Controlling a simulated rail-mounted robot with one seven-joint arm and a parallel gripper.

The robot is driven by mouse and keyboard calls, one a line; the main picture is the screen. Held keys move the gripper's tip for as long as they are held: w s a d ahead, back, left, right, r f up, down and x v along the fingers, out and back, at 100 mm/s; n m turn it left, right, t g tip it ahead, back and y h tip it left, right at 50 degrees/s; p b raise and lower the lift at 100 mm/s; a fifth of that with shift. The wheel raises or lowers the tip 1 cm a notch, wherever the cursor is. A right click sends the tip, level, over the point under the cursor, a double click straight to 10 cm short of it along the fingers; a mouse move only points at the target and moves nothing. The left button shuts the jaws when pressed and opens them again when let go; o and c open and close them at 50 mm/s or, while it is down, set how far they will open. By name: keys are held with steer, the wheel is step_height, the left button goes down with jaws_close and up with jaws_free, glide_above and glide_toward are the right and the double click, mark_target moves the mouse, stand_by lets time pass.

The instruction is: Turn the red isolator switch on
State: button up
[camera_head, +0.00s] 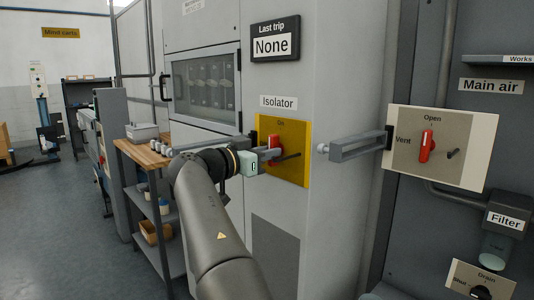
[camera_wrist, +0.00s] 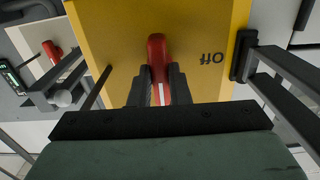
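The isolator's yellow plate (camera_head: 295,135) is on the grey cabinet, with "On" at its top. Its red isolator switch (camera_head: 273,142) stands out from the plate, roughly upright below "On". In the wrist view the red handle (camera_wrist: 157,48) lies between the two fingers of my gripper (camera_wrist: 159,78), which flank it closely with no clear gap. A pale stripe shows on the handle between the fingers. The "Off" label appears upside down to the right of the handle there. My gripper (camera_head: 266,157) hides the lower left of the plate in the head view.
A dark peg (camera_head: 289,156) sticks out of the plate beside the switch. A grey bracket handle (camera_head: 357,148) projects to the right, near the main air panel (camera_head: 470,140) with its own red lever (camera_head: 427,146). A wooden-topped cart (camera_head: 142,151) stands left.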

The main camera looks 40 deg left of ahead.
steer(key=o, duration=0.4)
steer(key=shift+s, duration=0.15)
steer(key=s+a, duration=0.1)
steer(key=s, duration=0.4)
steer(key=s+a, duration=0.1)
steer(key=s, duration=0.5)
steer(key=s+a+b, duration=0.1)
steer(key=s, duration=0.5)
steer(key=shift+a, duration=0.1)
